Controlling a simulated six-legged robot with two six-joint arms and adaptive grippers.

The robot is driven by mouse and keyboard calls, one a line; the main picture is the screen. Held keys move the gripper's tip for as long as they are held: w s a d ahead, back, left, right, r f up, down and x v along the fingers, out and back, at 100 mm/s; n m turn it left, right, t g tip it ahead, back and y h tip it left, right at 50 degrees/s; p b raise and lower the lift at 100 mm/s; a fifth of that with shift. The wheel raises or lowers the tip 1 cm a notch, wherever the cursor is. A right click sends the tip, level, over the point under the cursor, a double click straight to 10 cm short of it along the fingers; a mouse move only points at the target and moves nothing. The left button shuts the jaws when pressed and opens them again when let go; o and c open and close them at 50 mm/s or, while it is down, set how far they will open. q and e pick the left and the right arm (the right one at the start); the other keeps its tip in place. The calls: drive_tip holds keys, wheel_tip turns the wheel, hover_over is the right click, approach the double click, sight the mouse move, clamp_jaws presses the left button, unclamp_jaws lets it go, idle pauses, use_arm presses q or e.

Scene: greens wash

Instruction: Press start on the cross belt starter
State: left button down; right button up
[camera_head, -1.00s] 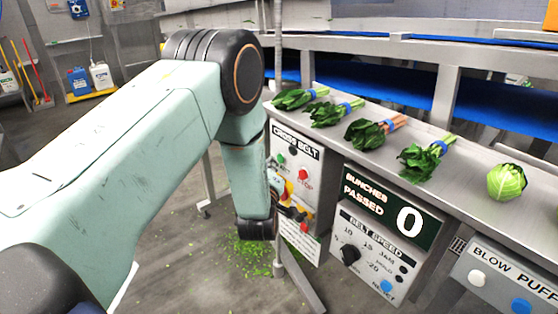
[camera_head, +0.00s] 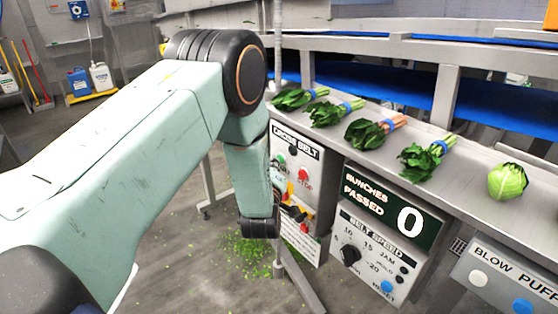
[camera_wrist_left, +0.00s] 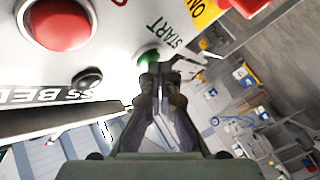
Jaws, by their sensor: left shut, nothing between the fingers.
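The cross belt starter (camera_head: 316,165) is a grey box under the steel counter, with a CROSS BELT label, a green start button (camera_head: 281,159) and a red stop button (camera_head: 303,174). In the left wrist view the green start button (camera_wrist_left: 148,57) lies right at the tips of my left gripper (camera_wrist_left: 160,80), partly covered by them. The fingers are shut and empty; I cannot tell whether they touch the button. In the head view my left arm's lower links hang in front of the box's left edge and hide part of the gripper. My right gripper is not in view.
Several bunches of greens (camera_head: 370,132) and a round cabbage (camera_head: 507,181) lie on the counter. A bunches-passed display (camera_head: 391,205) reads 0 above the belt speed panel (camera_head: 350,256).

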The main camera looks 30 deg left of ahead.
use_arm(q)
drive_tip(key=shift+w+d, duration=0.15)
drive_tip(key=shift+w, duration=0.1)
drive_tip(key=shift+s, duration=0.1)
idle(0.5)
drive_tip(key=shift+s+a, duration=0.35)
drive_tip(key=shift+s, duration=0.35)
drive_tip(key=shift+s, duration=0.1)
drive_tip(key=shift+s+a+p, duration=0.35)
drive_tip(key=shift+s, duration=0.4)
drive_tip(key=shift+s+a+p, duration=0.3)
drive_tip(key=shift+s+p, duration=0.1)
drive_tip(key=shift+s, duration=0.3)
drive_tip(key=shift+s+a+p, duration=0.35)
drive_tip(key=shift+s, duration=0.4)
